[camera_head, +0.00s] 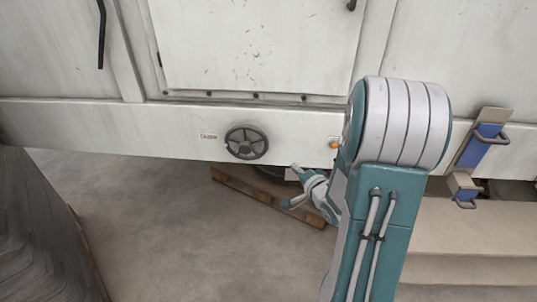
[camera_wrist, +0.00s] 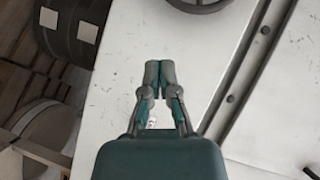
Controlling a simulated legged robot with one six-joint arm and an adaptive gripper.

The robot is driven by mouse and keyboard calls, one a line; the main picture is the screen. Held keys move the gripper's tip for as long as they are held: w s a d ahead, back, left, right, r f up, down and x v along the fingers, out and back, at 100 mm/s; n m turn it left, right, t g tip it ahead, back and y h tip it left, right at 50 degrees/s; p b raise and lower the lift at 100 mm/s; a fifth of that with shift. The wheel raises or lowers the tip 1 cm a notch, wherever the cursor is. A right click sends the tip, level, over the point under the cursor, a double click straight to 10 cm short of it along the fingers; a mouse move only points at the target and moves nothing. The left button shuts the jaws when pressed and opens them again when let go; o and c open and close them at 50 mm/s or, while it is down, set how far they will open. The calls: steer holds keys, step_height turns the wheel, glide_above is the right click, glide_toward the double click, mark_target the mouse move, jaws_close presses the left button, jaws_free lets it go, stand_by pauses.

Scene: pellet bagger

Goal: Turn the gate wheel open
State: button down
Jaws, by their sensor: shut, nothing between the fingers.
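The gate wheel (camera_head: 246,142) is a dark grey spoked handwheel on the white lower panel of the machine, below a door. A small label sits just left of it. My gripper (camera_head: 297,171) is to the lower right of the wheel in the head view, apart from it. In the wrist view my gripper (camera_wrist: 159,72) has its two fingertips together with nothing between them. A dark curved rim, apparently the wheel (camera_wrist: 197,4), is cut off by the top edge there, ahead and to the right of the fingertips. My arm hides part of the panel.
An orange button (camera_head: 334,145) is on the panel beside my arm. A wooden pallet (camera_head: 262,196) lies on the floor under the machine. Blue parts with handles (camera_head: 480,145) are at the right. A dark wrapped stack (camera_head: 35,235) stands at the left. The floor below the wheel's left is clear.

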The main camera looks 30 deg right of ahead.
steer(key=x, duration=0.4)
steer(key=a+x, duration=0.1)
steer(key=x, duration=0.2)
steer(key=a+x, duration=0.1)
steer(key=x, duration=0.3)
steer(key=shift+w+f, duration=0.3)
steer(key=shift+f, duration=0.05)
steer(key=shift+w+a+f, duration=0.3)
steer(key=shift+w+a, duration=0.15)
steer(key=shift+w, duration=0.05)
steer(key=shift+w+a+f, duration=0.3)
steer(key=shift+a+f, duration=0.1)
steer(key=shift+s, duration=0.1)
